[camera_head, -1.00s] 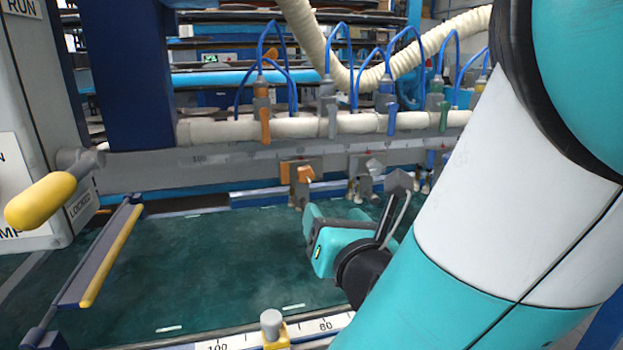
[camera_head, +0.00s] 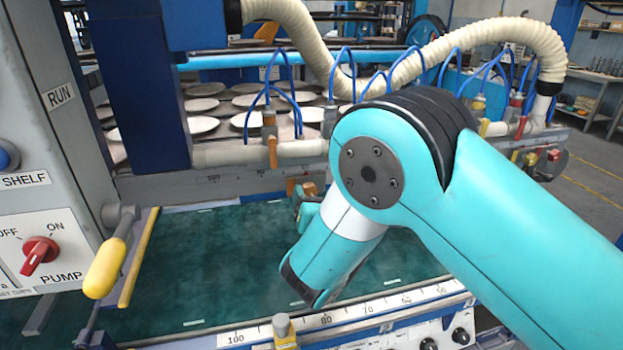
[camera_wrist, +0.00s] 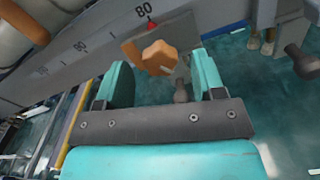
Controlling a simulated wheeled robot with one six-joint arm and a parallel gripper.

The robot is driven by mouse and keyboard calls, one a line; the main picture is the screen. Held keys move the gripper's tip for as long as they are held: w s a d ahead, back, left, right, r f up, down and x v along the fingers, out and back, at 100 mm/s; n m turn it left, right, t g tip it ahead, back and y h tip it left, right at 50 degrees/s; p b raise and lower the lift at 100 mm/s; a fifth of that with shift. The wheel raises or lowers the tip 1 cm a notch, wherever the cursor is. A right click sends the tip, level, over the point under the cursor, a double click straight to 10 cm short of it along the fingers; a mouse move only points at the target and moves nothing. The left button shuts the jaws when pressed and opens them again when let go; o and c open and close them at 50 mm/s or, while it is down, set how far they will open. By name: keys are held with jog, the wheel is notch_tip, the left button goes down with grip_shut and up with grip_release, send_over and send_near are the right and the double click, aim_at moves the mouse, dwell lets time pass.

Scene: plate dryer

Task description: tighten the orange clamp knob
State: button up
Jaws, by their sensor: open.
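The orange clamp knob (camera_wrist: 158,58) is a lobed knob on an orange clamp, mounted on the grey scale rail (camera_wrist: 85,55) just below the 80 mark in the wrist view. My gripper (camera_wrist: 161,66) is open, its two teal fingers apart. The knob appears between and slightly beyond the fingertips; I cannot tell whether either finger touches it. In the head view, the orange clamp (camera_head: 309,188) shows small on the rail, left of my arm. My gripper (camera_head: 304,208) is mostly hidden there by my own arm, close below the clamp.
A yellow-handled lever (camera_head: 105,268) juts out at left beside the panel with a red pump switch (camera_head: 40,255). A green bed (camera_head: 215,255) lies under the rail. A front ruler (camera_head: 345,315) carries a grey-and-yellow stop (camera_head: 284,330). An orange valve (camera_head: 271,150) and hoses are above.

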jog(key=shift+x, duration=0.95)
jog(key=c, duration=0.9)
jog(key=shift+c, duration=0.2)
